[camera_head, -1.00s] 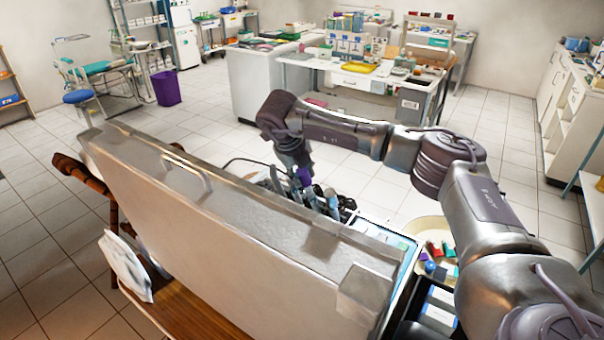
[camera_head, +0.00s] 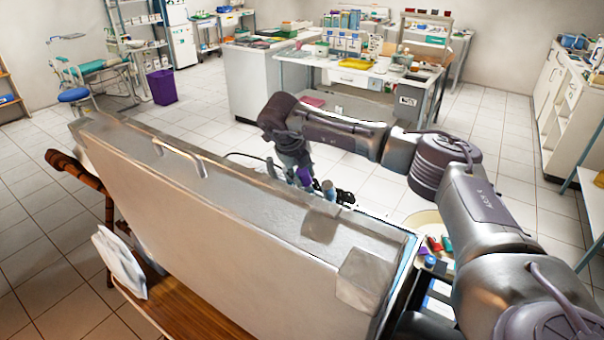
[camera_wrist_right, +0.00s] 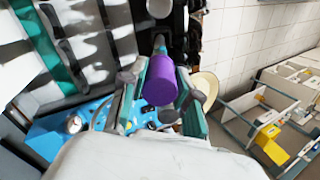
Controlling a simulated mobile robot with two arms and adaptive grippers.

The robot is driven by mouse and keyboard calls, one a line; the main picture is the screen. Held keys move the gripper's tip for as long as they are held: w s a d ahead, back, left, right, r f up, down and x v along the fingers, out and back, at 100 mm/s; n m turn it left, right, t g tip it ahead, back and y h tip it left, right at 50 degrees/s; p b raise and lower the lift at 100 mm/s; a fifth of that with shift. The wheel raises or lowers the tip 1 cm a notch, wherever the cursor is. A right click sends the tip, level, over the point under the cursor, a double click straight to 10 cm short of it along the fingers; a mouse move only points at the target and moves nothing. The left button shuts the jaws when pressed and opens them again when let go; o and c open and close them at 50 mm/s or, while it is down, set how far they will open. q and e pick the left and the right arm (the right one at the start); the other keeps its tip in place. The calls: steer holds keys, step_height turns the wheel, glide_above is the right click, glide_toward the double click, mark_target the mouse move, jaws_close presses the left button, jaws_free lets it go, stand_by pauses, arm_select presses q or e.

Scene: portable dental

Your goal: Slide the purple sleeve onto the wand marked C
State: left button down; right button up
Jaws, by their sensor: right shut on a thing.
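My right gripper (camera_wrist_right: 160,100) is shut on the purple sleeve (camera_wrist_right: 160,83), a short tube that shows between the two fingers in the right wrist view. In the head view the sleeve (camera_head: 304,176) hangs under the wrist of my right arm, just behind the top edge of the case lid. Beside it on the right a wand with a blue-grey tip (camera_head: 328,188) shows above the lid. No letter is legible, so I cannot tell which wand is C. The lower parts of the wands are hidden by the lid. My left gripper is not in view.
The grey case lid (camera_head: 230,230) stands tilted across the foreground and hides most of the case. A round cream tray (camera_head: 425,217) with coloured small pieces lies to the right, partly behind my arm. Black cables and dark handpieces (camera_head: 344,198) lie close to the wands.

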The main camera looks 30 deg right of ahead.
steer(key=shift+b+x, duration=0.85)
steer(key=shift+x, duration=0.4)
steer(key=shift+d+f, duration=0.1)
stand_by(0.3)
steer(key=o, duration=0.8)
steer(key=shift+c, duration=0.2)
steer(key=v, duration=1.2)
steer(key=shift+f, duration=0.15)
